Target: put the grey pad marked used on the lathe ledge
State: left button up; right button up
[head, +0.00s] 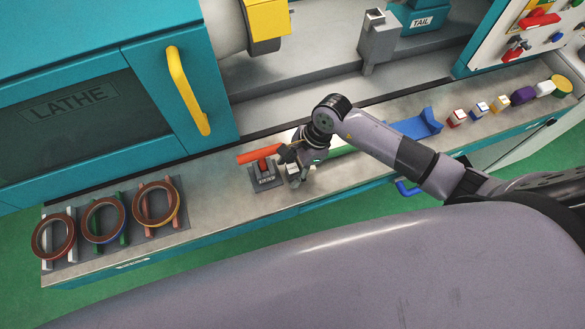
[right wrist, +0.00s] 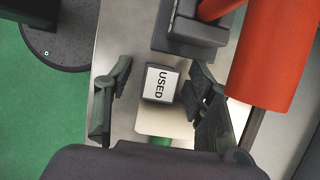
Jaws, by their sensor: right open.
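The grey pad marked USED (right wrist: 161,84) shows in the right wrist view, its white label facing the camera. My right gripper (right wrist: 157,88) is open, with one finger on each side of the pad and gaps visible. In the head view my right gripper (head: 296,165) is low over the lathe ledge (head: 222,190) and mostly hides the pad. A pale block (right wrist: 165,122) adjoins the pad; I cannot tell whether the pad rests on it. My left gripper is not in view.
A red cylinder on a grey stand (head: 264,180) is close beside my right gripper. Three brown rings (head: 103,219) sit on holders at the ledge's left end. A blue cradle (head: 416,125) and several small coloured blocks are to the right. Bare ledge lies between rings and stand.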

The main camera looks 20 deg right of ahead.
grip_shut()
dwell(0.7)
